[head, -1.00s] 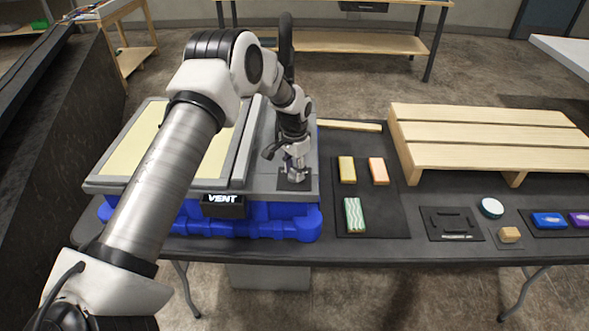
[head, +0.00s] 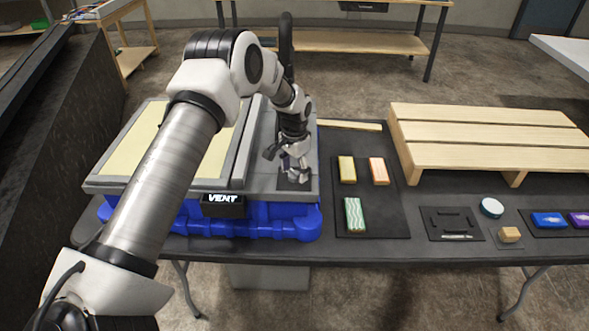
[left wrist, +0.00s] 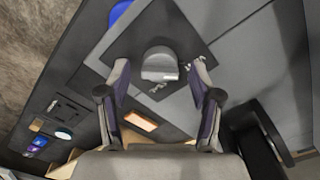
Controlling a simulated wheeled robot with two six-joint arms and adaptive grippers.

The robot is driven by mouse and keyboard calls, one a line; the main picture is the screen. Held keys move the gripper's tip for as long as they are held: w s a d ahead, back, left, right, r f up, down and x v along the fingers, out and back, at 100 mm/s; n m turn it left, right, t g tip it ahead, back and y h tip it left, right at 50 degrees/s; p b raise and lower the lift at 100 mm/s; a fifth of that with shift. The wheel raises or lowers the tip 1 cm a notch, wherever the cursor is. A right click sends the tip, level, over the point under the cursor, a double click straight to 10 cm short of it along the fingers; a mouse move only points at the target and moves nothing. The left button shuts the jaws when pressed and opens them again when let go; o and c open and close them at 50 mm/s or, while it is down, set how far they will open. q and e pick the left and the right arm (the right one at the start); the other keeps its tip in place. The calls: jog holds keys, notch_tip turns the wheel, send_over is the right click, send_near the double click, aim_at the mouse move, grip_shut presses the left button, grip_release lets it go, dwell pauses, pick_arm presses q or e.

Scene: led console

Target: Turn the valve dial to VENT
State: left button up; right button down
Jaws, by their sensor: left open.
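The valve dial (left wrist: 160,65) is a grey knob on a dark square plate (left wrist: 185,30) in the left wrist view, with small pale markings around its base. The plate lies on the grey top of the blue-based console (head: 262,228), and shows in the head view (head: 284,184). A small black display (head: 223,199) on the console front reads VENT. My left gripper (head: 294,174) is open over the plate. In the left wrist view its fingertips (left wrist: 161,66) are spread on either side of the dial, with gaps visible. In the head view the gripper mostly hides the dial.
Right of the console, a dark mat (head: 373,214) holds a yellow block (head: 347,169), an orange block (head: 379,171) and a green striped block (head: 354,215). A slatted wooden stand (head: 490,135) is farther right. A dark tray (head: 452,223) lies in front of it.

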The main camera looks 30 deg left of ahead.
aim_at(294, 172)
pick_arm(q)
notch_tip(294, 172, up, 12)
dwell(0.3)
jog(key=shift+f, duration=0.1)
dwell(0.3)
